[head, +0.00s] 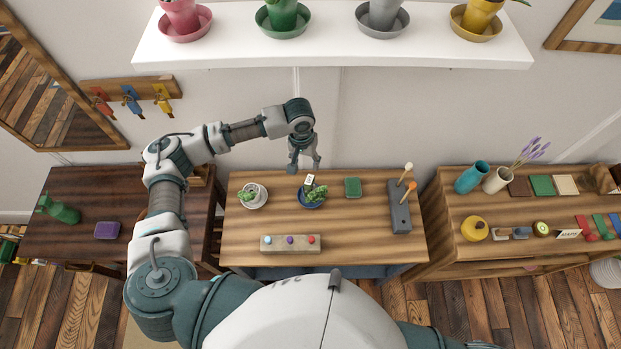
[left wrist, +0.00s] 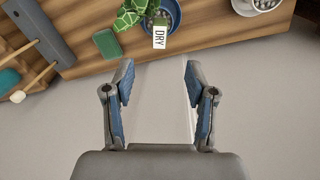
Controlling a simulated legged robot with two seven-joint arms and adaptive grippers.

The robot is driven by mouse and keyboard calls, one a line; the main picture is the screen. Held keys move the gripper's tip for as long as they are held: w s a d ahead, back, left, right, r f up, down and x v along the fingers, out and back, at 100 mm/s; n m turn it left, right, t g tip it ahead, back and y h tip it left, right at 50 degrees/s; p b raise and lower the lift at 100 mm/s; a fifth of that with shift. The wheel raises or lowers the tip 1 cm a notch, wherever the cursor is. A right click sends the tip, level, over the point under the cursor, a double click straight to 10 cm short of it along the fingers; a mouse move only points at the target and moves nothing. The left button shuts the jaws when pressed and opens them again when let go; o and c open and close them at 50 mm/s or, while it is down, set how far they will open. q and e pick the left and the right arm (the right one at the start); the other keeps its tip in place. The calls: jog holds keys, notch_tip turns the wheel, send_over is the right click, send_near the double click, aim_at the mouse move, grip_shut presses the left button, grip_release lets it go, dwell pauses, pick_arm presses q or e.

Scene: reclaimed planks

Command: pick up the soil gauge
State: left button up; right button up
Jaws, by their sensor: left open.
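The soil gauge (head: 309,180) is a small white tag standing in a blue pot (head: 312,204) with a green plant, at the back middle of the wooden table. In the left wrist view the gauge (left wrist: 159,37) reads "DRY", and its lower part is hidden in the pot. My left gripper (head: 304,166) is open and empty, above the table's back edge near the blue pot. In the left wrist view the gauge lies just beyond the open fingertips (left wrist: 159,75), roughly centred between them and apart from both. My right gripper is out of view.
A white pot with a plant (head: 253,195) stands left of the blue pot, and a green block (head: 352,187) right of it. A grey holder with two sticks (head: 400,207) and a board with coloured knobs (head: 290,244) share the table. A shelf (head: 335,52) overhangs behind.

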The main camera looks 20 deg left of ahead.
pick_arm(q)
send_over(309, 181)
jog(key=f, duration=0.8)
jog(key=shift+a, duration=0.2)
jog(key=shift+s+f, duration=0.1)
jog(key=shift+f, duration=0.75)
jog(key=f, duration=0.4)
jog(key=shift+w+d+f, duration=0.2)
grip_shut()
